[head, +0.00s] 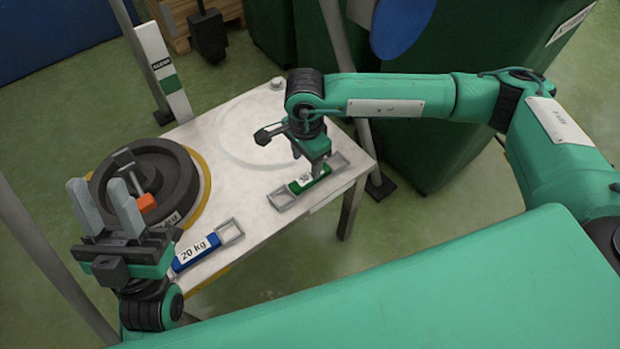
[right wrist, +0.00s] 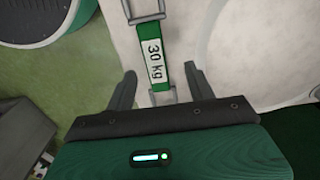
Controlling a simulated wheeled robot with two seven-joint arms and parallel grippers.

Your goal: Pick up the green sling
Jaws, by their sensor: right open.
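The green sling (head: 298,187) lies on the white table, with a metal loop at each end. In the right wrist view the green sling (right wrist: 152,58) shows its "30 kg" label. My right gripper (head: 309,170) is above its middle part in the head view. In the right wrist view my right gripper (right wrist: 160,88) is open, its fingers on either side of the sling's line; I cannot tell whether they touch it. My left gripper (head: 104,205) is open and empty, fingers up, at the table's left side.
A blue 20 kg sling (head: 196,252) lies at the table's front left. The white table (head: 250,205) has clear room between the slings. A green bin (head: 420,150) stands behind at the right.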

